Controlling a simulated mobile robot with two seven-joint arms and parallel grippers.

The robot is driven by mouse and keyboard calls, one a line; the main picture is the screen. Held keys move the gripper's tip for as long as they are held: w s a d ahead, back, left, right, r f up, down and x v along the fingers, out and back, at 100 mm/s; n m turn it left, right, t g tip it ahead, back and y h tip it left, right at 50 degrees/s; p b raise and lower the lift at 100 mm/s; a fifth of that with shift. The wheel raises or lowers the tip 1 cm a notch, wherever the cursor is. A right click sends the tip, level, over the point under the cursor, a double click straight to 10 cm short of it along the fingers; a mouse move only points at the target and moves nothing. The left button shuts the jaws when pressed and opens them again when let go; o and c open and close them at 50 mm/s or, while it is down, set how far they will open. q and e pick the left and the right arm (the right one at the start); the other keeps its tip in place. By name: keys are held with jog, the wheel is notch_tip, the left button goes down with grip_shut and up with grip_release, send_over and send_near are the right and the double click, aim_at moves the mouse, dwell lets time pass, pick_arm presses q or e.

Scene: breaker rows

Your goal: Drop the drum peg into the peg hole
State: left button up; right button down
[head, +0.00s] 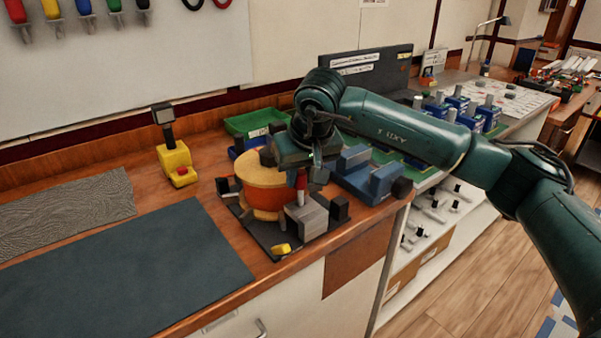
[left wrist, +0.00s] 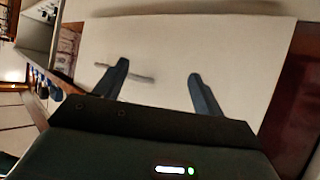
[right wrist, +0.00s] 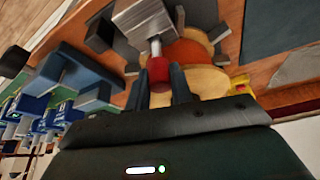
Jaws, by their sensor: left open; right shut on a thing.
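The drum peg has a red grip (head: 301,180) and a silver shank, which also shows in the right wrist view (right wrist: 155,47). My right gripper (head: 306,166) is shut on the red grip, also seen in the right wrist view (right wrist: 158,85). The peg points down at the grey metal block (head: 306,219) beside the orange drum (head: 258,192). The shank's end meets the block's outline; I cannot tell whether it is in the peg hole, which is hidden. My left gripper (left wrist: 160,82) is open and empty before a pale surface.
The drum and block stand on a dark base plate (head: 262,236) near the bench's front edge. A yellow object (head: 281,249) lies on the plate. A blue fixture (head: 365,180) stands close on the right. A dark mat (head: 130,265) leaves clear room on the left.

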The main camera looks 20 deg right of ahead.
pick_arm(q)
jog(key=shift+s+f, duration=0.1)
jog(key=shift+f, duration=0.2)
pick_arm(e)
jog(key=shift+f, duration=0.15)
pick_arm(q)
jog(key=shift+s, duration=0.15)
pick_arm(e)
jog(key=c, duration=1.1)
grip_release()
jog(key=shift+s+f, duration=0.1)
jog(key=shift+c, duration=0.2)
jog(key=shift+s+r, duration=0.1)
jog(key=shift+r, duration=0.3)
pick_arm(q)
jog(key=shift+w+d+r+n, duration=0.15)
jog(key=shift+r+n, duration=0.05)
jog(key=shift+r, duration=0.2)
jog(key=shift+w+d+r+n, duration=0.1)
jog(key=shift+w+r+n, duration=0.1)
jog(key=shift+r, duration=0.2)
pick_arm(e)
jog(key=v, duration=1.2)
jog(key=shift+r, duration=0.4)
pick_arm(q)
jog(key=shift+s, duration=0.1)
